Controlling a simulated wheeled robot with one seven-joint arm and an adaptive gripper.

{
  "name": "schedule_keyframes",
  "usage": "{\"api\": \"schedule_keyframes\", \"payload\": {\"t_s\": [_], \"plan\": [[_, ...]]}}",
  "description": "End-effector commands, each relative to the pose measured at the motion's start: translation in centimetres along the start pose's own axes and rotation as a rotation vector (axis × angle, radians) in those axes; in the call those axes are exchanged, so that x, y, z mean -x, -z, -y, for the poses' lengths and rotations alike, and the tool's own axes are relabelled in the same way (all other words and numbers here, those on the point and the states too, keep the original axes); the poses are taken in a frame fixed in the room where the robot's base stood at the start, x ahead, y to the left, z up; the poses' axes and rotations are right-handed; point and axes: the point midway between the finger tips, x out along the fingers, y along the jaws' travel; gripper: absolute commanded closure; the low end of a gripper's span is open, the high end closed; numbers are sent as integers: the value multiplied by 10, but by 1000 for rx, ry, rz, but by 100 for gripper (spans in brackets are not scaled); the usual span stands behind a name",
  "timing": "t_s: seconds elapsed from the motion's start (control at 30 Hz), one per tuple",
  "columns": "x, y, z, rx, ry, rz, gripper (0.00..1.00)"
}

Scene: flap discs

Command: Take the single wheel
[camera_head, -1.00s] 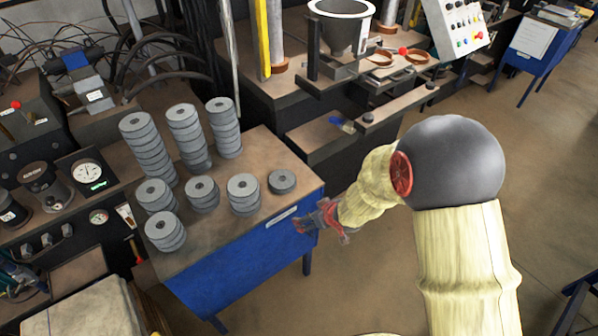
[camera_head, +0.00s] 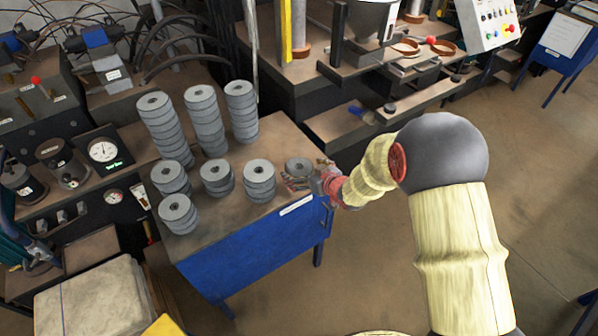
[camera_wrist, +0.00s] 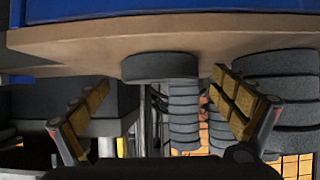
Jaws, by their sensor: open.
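The single wheel (camera_head: 298,165), a dark grey disc with a centre hole, lies flat alone near the right corner of the blue table's brown top (camera_head: 240,213). My gripper (camera_head: 304,178) is open and low at the table edge, close against the near side of the wheel. In the wrist view, which appears upside down, the wheel (camera_wrist: 160,66) sits centred between the two spread fingers (camera_wrist: 161,80). A gap shows on both sides of it. Whether the fingertips reach alongside the wheel I cannot tell. Nothing is held.
A short wheel stack (camera_head: 259,181) stands just left of the single wheel, and it shows close beside the right finger in the wrist view (camera_wrist: 283,115). Several more stacks, some tall (camera_head: 162,122), fill the left of the table. A dark machine bench (camera_head: 335,128) stands behind.

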Motion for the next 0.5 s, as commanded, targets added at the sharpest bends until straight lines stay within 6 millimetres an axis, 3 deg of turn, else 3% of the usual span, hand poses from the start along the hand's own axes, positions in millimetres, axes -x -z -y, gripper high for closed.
{"api": "schedule_keyframes", "payload": {"t_s": [0.33, 0.5], "plan": [[-9, 2, 0, 1, 0, -1, 4], [-9, 2, 0, 1, 0, -1, 14]]}}
